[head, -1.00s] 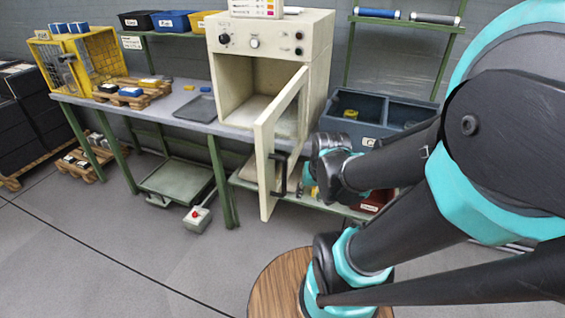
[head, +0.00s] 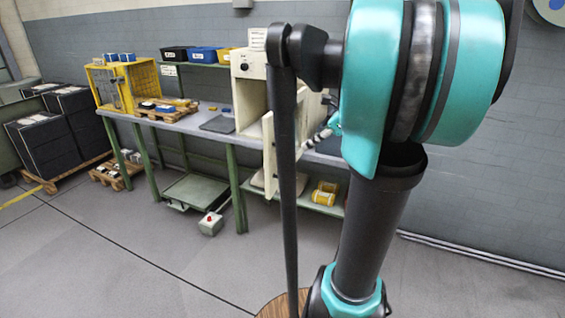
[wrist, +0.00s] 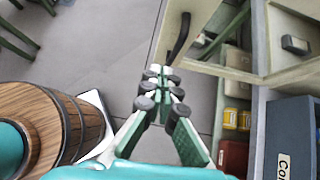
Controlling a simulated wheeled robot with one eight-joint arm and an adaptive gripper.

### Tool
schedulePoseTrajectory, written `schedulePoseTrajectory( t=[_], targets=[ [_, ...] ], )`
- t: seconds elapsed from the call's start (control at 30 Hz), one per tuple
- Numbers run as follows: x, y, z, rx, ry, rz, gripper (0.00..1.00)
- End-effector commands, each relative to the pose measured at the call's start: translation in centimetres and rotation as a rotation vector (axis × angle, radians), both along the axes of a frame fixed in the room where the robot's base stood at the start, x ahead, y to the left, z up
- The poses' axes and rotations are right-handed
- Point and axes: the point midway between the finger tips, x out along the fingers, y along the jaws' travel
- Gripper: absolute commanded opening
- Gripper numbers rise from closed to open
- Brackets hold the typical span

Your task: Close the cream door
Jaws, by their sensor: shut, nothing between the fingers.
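The cream door (head: 269,155) stands open from the cream cabinet (head: 250,95) in the head view, sticking out toward me. My arm hides part of both. In the wrist view the door (wrist: 237,73) is at the upper right, with its dark handle (wrist: 180,38) at the top. My gripper (wrist: 162,72) is shut and empty, its fingertips just left of the door's lower-left corner in the picture. I cannot tell whether they touch it.
A green-legged bench (head: 180,118) carries the cabinet, a yellow crate (head: 122,85) and a dark tray (head: 217,124). In the wrist view a blue-grey bin (wrist: 292,135) is at the right and a wooden barrel (wrist: 75,118) at the left.

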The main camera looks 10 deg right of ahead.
Motion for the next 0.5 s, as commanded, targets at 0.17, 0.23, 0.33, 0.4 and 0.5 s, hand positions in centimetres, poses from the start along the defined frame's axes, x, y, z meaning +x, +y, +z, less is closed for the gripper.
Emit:
schedulePoseTrajectory(
  t=[0.17, 0.23, 0.33, 0.4, 0.5],
  targets=[
    [0.8, 1.2, -1.4, 0.0, 0.001, 0.002, 0.0],
    [1.2, 2.0, -2.3, 0.0, 0.0, 0.004, 0.0],
    [2.0, 3.2, -3.7, 0.0, -0.001, 0.005, 0.0],
    [2.6, 4.0, -4.7, -0.001, 0.0, 0.005, 0.0],
    [3.3, 5.2, -6.1, -0.002, -0.001, 0.006, 0.0]
  ],
)
